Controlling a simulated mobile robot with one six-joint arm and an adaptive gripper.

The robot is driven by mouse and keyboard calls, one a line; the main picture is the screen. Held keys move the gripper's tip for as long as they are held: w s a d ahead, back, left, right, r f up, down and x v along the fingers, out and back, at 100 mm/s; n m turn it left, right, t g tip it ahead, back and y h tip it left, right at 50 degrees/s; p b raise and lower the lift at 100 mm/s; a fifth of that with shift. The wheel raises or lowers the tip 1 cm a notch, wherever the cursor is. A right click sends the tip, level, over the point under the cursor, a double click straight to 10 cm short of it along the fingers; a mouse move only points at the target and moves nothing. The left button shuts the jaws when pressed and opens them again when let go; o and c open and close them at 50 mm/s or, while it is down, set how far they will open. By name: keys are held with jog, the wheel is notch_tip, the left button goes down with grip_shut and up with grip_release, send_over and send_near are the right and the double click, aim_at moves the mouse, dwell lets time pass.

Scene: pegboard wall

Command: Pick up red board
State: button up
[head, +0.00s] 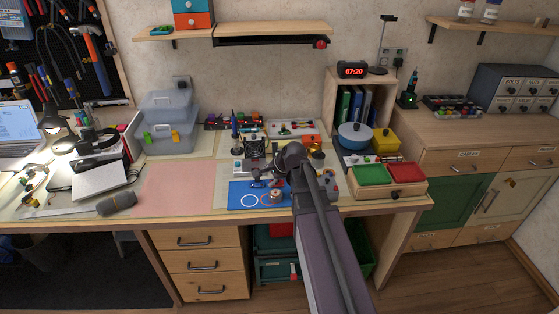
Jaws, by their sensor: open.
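No thing in the head view is plainly a single loose red board. A flat red panel (371,175) lies beside a green one (405,172) in a wooden tray at the right of the bench; I cannot tell whether it is the board. Small red specks show near the blue mat (240,188), too small to identify. My gripper (266,182) is open, low over the back of the blue mat and left of the red panel. My arm hides part of the bench right of the mat.
A pink mat (178,188) lies clear to the left. A blue pot (354,136) and yellow box (385,140) stand behind the red panel. Soldering gear and small parts crowd the back. The bench's front edge is close.

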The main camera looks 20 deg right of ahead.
jog(key=s+a+f+n+g+h+b, duration=0.1)
jog(key=s+a+f+n+g+b, duration=0.2)
jog(key=s, duration=0.6)
jog(key=s+a+f+n+g+h+b, duration=0.2)
jog(key=s+a+f+n+b, duration=0.3)
jog(key=n, duration=0.7)
jog(key=s+f+g+b, duration=0.1)
jog(key=s+f+b, duration=0.1)
jog(key=s+f, duration=0.2)
jog(key=shift+s+f, duration=0.15)
jog(key=shift+f, duration=0.6)
jog(key=shift+a, duration=0.1)
jog(key=shift+c, duration=0.3)
